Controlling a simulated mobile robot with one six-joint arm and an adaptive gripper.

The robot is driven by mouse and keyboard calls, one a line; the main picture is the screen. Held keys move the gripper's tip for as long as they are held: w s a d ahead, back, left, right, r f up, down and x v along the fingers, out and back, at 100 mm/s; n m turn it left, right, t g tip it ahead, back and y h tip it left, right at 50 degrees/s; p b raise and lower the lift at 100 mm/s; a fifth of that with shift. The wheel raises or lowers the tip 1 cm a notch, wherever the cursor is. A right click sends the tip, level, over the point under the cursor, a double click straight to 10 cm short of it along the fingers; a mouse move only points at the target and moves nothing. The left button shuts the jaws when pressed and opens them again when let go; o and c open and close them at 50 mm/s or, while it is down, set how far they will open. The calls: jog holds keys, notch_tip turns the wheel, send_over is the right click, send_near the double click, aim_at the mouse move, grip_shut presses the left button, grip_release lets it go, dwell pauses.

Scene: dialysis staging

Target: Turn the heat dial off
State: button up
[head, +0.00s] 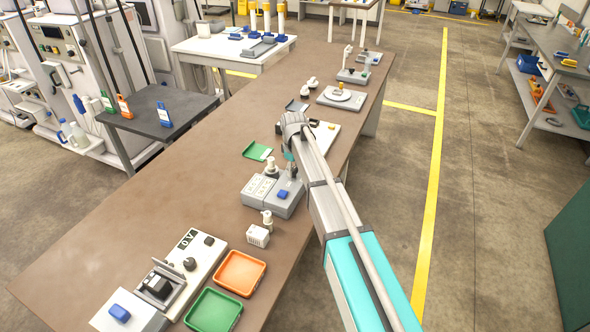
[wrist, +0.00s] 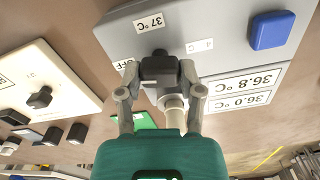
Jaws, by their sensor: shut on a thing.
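The heat dial (wrist: 158,68) is a black knob on a grey warmer unit (wrist: 200,22). A 37 °C label lies above it in the wrist view, an OFF label lies at its left, and another small label at its right. A narrow dark part of the knob points towards the 37 °C label. My gripper (wrist: 166,74) is shut on the dial, with a finger on each side.
The warmer unit carries a blue button (wrist: 271,30) and readouts of 36.8 °C and 36.0 °C. A white unit with black knobs (wrist: 40,97) lies left in the wrist view. A green tray (head: 257,151) is near the warmer. The bench's left part (head: 150,195) is clear.

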jog(key=shift+s+n, duration=0.1)
jog(key=shift+n, duration=1.2)
jog(key=o, duration=1.1)
jog(key=shift+o, duration=0.2)
